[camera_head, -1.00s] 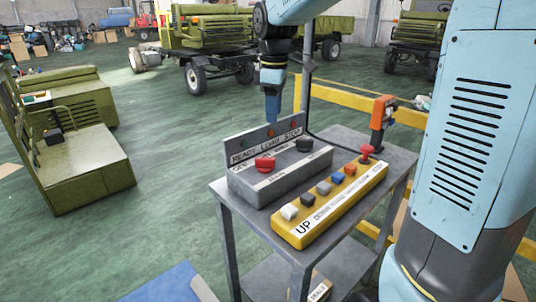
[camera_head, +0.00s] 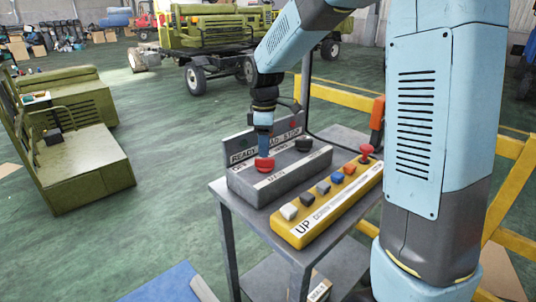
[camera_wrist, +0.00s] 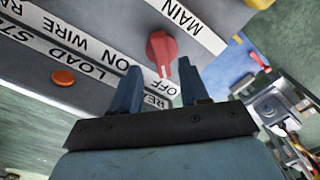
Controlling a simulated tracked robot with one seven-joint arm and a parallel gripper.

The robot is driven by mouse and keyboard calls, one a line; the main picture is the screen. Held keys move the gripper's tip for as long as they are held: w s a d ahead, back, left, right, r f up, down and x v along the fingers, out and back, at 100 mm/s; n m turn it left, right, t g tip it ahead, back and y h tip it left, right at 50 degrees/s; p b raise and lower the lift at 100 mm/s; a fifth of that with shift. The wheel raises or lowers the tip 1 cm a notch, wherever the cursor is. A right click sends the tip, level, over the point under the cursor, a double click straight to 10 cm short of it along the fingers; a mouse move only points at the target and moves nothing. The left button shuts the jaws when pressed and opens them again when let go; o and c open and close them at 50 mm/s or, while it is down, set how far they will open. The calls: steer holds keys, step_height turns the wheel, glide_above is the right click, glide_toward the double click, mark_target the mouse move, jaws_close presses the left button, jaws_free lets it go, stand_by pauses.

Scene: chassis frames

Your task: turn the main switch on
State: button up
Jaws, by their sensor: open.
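The main switch is a red rotary knob (camera_wrist: 160,50) on a grey control box (camera_head: 245,184), beside a white label reading MAIN. In the wrist view its narrow end points toward the OFF label (camera_wrist: 162,87). The red knob also shows in the head view (camera_head: 265,164), partly covered by my gripper. My gripper (camera_wrist: 157,78) is open, its two blue fingers spread on either side of the knob's narrow end. In the head view my gripper (camera_head: 264,150) points down right above the knob. I cannot tell whether the fingers touch it.
A black knob (camera_head: 304,144) sits on the same box, with an upright label panel (camera_head: 248,150) behind. A yellow rail (camera_head: 345,97) stands behind.

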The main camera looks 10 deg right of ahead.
mark_target(265, 163)
steer(key=shift+f, duration=1.8)
